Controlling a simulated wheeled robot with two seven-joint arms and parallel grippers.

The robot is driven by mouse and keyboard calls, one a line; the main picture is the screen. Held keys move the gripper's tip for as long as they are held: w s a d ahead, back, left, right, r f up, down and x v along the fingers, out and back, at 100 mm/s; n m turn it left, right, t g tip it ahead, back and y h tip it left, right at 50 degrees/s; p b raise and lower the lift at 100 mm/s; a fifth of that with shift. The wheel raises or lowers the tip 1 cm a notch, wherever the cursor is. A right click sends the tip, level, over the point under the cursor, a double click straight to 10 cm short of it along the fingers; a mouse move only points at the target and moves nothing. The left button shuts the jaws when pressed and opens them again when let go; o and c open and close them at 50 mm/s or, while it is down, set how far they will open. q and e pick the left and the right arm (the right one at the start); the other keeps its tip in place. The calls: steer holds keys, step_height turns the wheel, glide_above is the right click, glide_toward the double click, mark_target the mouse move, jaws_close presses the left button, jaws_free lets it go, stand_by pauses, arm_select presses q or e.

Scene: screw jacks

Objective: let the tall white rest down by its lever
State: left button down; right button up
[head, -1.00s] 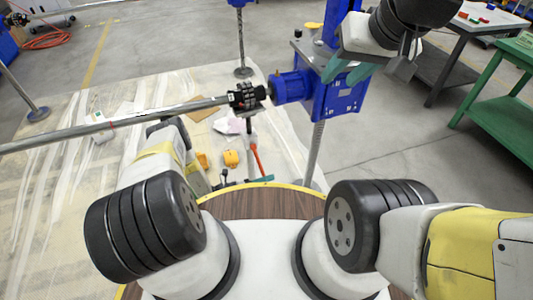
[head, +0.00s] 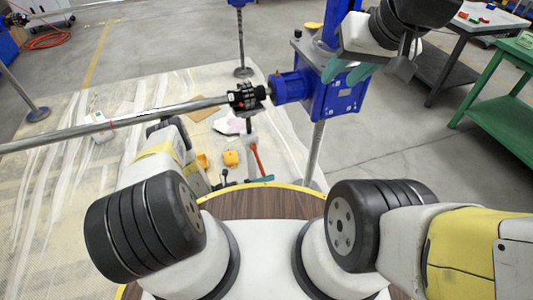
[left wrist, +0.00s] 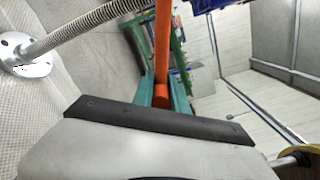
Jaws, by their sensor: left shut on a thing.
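The red lever (head: 256,157) stands out below the black coupling (head: 246,96), beneath a dark post with a small pale part. I cannot tell for sure whether this is the tall white rest. My left gripper (head: 261,180) is at the lever's lower end, its teal fingertips partly hidden by my arm. In the left wrist view the teal fingers (left wrist: 164,94) are shut on the orange-red lever (left wrist: 162,48). A threaded screw (left wrist: 90,27) with a round foot stands beside it. My right gripper (head: 348,72) is open and empty beside the blue machine (head: 335,95).
A long grey shaft (head: 130,119) runs from the left to the coupling, which faces the blue motor (head: 292,87). A green table (head: 505,110) stands at the right. A wooden round top (head: 260,203) is in front of me.

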arm_select(q)
steer(key=shift+r, duration=0.15)
stand_by(0.5)
steer(key=shift+s+r+n, duration=0.25)
steer(key=shift+r+n, duration=0.45)
steer(key=shift+r, duration=0.2)
steer(key=w+a+r+n, duration=0.1)
steer(key=w+r+n, duration=0.3)
steer(key=r+n, duration=0.2)
steer(key=w+a+r+n, duration=0.2)
steer(key=w+r+n, duration=0.2)
steer(key=r, duration=0.7)
steer(key=shift+r+n, duration=0.15)
steer(key=shift+n, duration=1.25)
